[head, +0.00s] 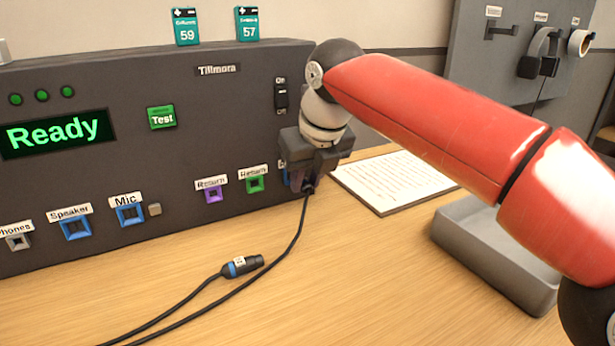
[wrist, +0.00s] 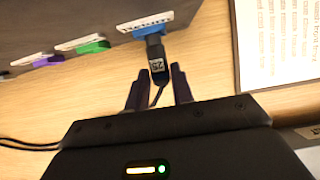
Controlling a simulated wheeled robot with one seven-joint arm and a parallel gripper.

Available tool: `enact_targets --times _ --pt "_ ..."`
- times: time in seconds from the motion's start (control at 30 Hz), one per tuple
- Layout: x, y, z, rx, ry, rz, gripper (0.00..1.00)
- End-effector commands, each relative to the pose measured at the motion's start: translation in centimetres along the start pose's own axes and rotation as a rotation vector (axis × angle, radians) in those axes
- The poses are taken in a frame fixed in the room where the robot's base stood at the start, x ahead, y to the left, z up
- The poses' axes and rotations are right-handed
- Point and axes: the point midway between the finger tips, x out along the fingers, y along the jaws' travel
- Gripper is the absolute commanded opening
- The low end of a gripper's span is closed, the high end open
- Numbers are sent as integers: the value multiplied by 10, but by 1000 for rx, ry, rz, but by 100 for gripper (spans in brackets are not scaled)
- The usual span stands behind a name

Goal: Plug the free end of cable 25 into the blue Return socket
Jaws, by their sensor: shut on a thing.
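The blue Return socket (wrist: 146,27) is on the dark panel's right end. In the head view it is mostly hidden behind my gripper (head: 306,182). In the wrist view a black plug (wrist: 156,57) with a white number label, seemingly 25, points at this socket. Its front end meets the blue frame; how deep it sits I cannot tell. The cable (head: 293,239) hangs from the gripper to the table and runs to the lower left.
Green Return (head: 255,184) and purple Return (head: 213,194) sockets sit left of the gripper. Another cable's blue-ringed connector (head: 243,266) lies on the table. A printed sheet (head: 388,180) and a grey tray (head: 485,255) are at the right. The panel screen (head: 54,133) reads Ready.

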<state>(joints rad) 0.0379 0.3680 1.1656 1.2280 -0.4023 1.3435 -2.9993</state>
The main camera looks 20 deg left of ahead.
Motion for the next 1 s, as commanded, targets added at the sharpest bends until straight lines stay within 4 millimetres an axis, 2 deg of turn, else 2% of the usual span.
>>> enact_targets --times 1.0 --pt "4 1 8 0 1 0 0"
